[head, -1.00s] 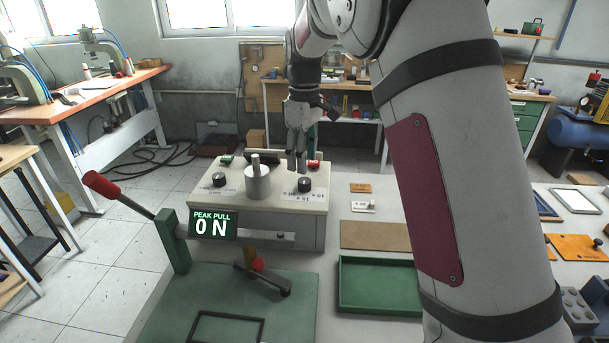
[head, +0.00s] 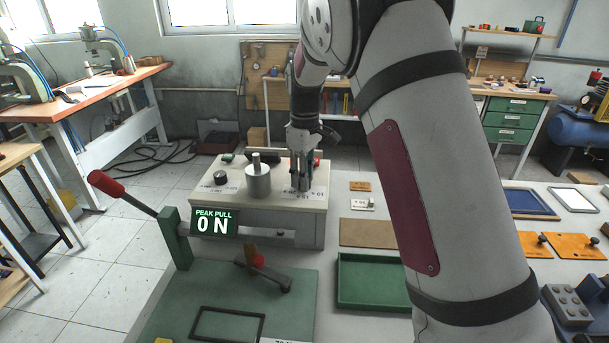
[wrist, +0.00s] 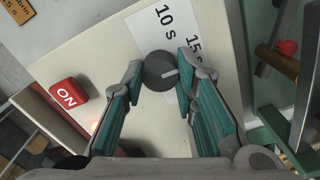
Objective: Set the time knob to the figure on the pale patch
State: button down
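The time knob (wrist: 157,74) is a dark round knob with a light pointer line, on the pale top of the machine box (head: 270,205). In the wrist view its white scale (wrist: 150,32) shows "10 s" and "15 s"; the rest is covered. The line points toward the right finger, near the "15 s" side. My gripper (wrist: 160,68) is open, one finger on each side of the knob; I cannot tell if they touch it. In the head view my gripper (head: 301,186) hides the knob. A small pale tag (head: 361,204) lies right of the box; its figure is unreadable.
A second dark knob (head: 220,178) and a metal cylinder (head: 258,180) stand left of my gripper. A red ON button (wrist: 68,92) is close by. A red-handled lever (head: 115,189) and a "PEAK PULL 0 N" display (head: 214,223) are in front. A green tray (head: 372,283) lies right.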

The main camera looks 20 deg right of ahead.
jog(key=shift+m, duration=0.4)
jog(key=m+b, duration=0.1)
jog(key=m, duration=0.3)
jog(key=shift+m, duration=0.3)
jog(key=m, duration=0.6)
jog(key=shift+m, duration=0.3)
jog(key=c, duration=1.3)
grip_release()
jog(key=shift+r, duration=0.15)
